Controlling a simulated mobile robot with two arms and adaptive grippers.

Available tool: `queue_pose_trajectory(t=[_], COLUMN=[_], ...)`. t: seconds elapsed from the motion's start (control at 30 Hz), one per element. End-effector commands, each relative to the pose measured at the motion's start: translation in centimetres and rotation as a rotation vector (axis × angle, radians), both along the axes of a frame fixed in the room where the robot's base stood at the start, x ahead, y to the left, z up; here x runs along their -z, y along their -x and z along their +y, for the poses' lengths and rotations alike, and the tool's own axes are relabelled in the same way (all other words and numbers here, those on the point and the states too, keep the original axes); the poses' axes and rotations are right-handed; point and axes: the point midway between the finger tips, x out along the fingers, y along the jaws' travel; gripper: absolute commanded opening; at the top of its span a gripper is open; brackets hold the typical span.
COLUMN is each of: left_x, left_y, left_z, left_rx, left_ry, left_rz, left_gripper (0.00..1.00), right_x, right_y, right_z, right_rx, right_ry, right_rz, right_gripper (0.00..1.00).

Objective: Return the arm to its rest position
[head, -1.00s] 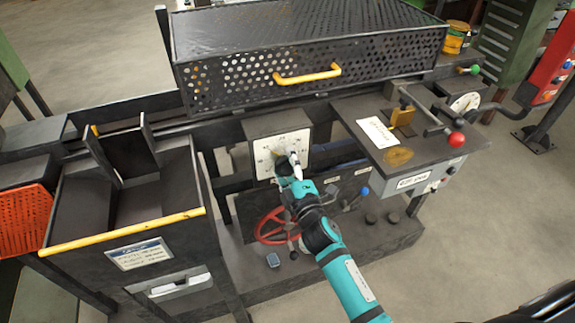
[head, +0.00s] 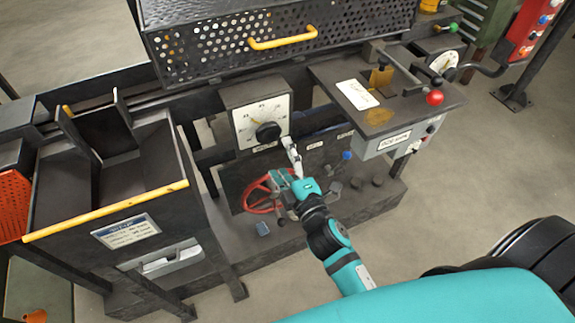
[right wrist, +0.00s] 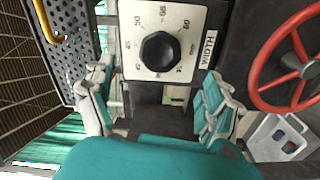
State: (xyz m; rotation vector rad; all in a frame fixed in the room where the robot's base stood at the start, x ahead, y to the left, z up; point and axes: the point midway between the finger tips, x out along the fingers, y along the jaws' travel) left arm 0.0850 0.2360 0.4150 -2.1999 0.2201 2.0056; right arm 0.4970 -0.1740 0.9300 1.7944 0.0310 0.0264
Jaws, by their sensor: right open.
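My right arm, teal and black, reaches in from the lower right in the head view. Its gripper (head: 290,158) is just below and right of the white dial plate (head: 262,112) with its black knob (head: 268,132). In the right wrist view the gripper's two fingers (right wrist: 160,108) are spread apart with nothing between them. The black knob (right wrist: 160,53) is ahead of them, clear of both fingers, on the plate marked WIDTH. My left gripper is out of view.
A red handwheel (head: 262,192) is left of the gripper. A perforated black guard (head: 280,50) with a yellow handle is above. A side shelf (head: 400,100) with a red-ball lever stands right. A bin (head: 110,215) with a yellow edge is at left. Floor is free at right.

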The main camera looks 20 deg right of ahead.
Motion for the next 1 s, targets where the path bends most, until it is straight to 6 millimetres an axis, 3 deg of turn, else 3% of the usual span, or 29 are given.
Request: queue_pose_trajectory(t=[0.2,0.77,0.87,0.97,1.0], left_x=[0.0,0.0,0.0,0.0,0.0], left_y=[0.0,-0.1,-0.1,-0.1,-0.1], left_z=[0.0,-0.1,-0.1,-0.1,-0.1], left_rx=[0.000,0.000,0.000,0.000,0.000], left_ry=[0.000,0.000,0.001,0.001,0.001], left_rz=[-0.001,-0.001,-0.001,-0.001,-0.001], left_gripper=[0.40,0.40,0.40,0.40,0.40], right_x=[0.0,0.1,1.5,5.7,8.2], right_y=[2.2,2.3,2.3,2.5,2.7], right_z=[-0.1,-0.1,0.1,0.5,0.7], right_rx=[0.001,0.000,-0.004,-0.009,-0.009], right_ry=[-0.001,-0.001,-0.023,-0.090,-0.130], right_rz=[0.000,0.001,0.031,0.118,0.170], right_gripper=[0.87,0.87,0.87,0.87,0.87])
